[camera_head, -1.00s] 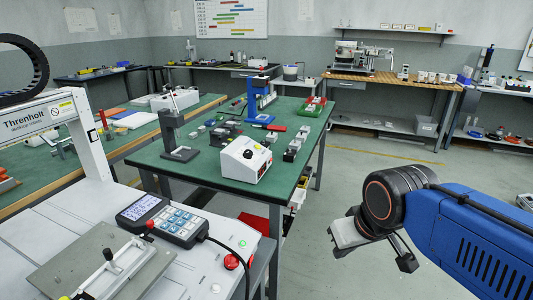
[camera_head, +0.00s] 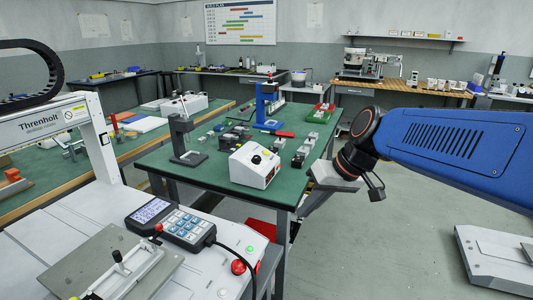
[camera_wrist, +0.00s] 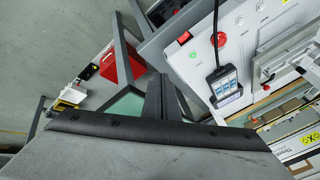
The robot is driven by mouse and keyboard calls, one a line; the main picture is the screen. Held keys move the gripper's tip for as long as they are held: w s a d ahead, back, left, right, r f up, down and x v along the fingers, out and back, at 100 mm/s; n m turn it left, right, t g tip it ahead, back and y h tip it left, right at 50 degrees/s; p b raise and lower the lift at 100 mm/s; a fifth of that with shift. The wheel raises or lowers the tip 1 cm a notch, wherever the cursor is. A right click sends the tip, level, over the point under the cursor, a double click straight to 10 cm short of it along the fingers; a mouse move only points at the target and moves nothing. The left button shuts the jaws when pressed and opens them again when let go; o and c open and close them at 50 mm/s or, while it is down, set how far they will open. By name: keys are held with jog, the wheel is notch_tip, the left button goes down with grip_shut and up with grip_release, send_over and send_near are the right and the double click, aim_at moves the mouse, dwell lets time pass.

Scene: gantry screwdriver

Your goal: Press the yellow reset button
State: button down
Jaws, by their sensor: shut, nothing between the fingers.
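No yellow button can be made out clearly. The gantry's white control panel (camera_head: 185,228) is at the lower left of the head view, with a green button (camera_head: 250,249), a red mushroom button (camera_head: 238,267) and a pale button (camera_head: 223,292). The wrist view shows the panel (camera_wrist: 235,42) at upper right, with the red button (camera_wrist: 218,39) and green button (camera_wrist: 193,56). My gripper (camera_head: 328,178) is shut and empty, right of the panel and clear of it, by the green table's front right corner. Its dark fingers (camera_wrist: 163,98) show in the wrist view.
A keypad pendant (camera_head: 172,222) with a black cable lies on the panel. The green table (camera_head: 215,170) carries a white box with a black knob (camera_head: 255,164) and several fixtures. A red bin (camera_head: 260,230) is beneath it. Open floor (camera_head: 370,255) lies to the right.

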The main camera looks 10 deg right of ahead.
aim_at(266, 152)
jog(key=w+d+r+n+t+y, duration=0.1)
jog(key=w+r+y, duration=0.2)
jog(key=w, duration=1.1)
jog(key=w+d+r+t+y, duration=0.1)
jog(key=w+r+y, duration=0.3)
jog(key=w+r, duration=0.4)
jog(key=w+t, duration=0.1)
jog(key=w, duration=0.6)
jog(key=shift+w+d+r+n+t, duration=0.2)
jog(key=shift+d+n+t, duration=0.1)
jog(key=shift+n, duration=0.1)
jog(key=shift+f, duration=0.15)
jog(key=shift+w+a+f, duration=0.35)
jog(key=shift+a+f, duration=0.15)
jog(key=shift+f, duration=0.8)
jog(key=shift+w+a+f, duration=0.35)
jog(key=shift+a+f, duration=0.1)
jog(key=shift+f, duration=0.9)
jog(key=shift+w+a+f, duration=0.35)
jog(key=shift+a+f, duration=0.15)
jog(key=shift+f, duration=0.8)
jog(key=shift+w+a+f, duration=0.1)
jog(key=shift+a+f, duration=0.05)
jog(key=shift+f, duration=0.2)
jog(key=shift+a+f, duration=0.15)
jog(key=shift+f, duration=0.2)
jog(key=shift+r, duration=0.1)
jog(key=shift+d+r, duration=0.3)
jog(key=shift+r, duration=0.35)
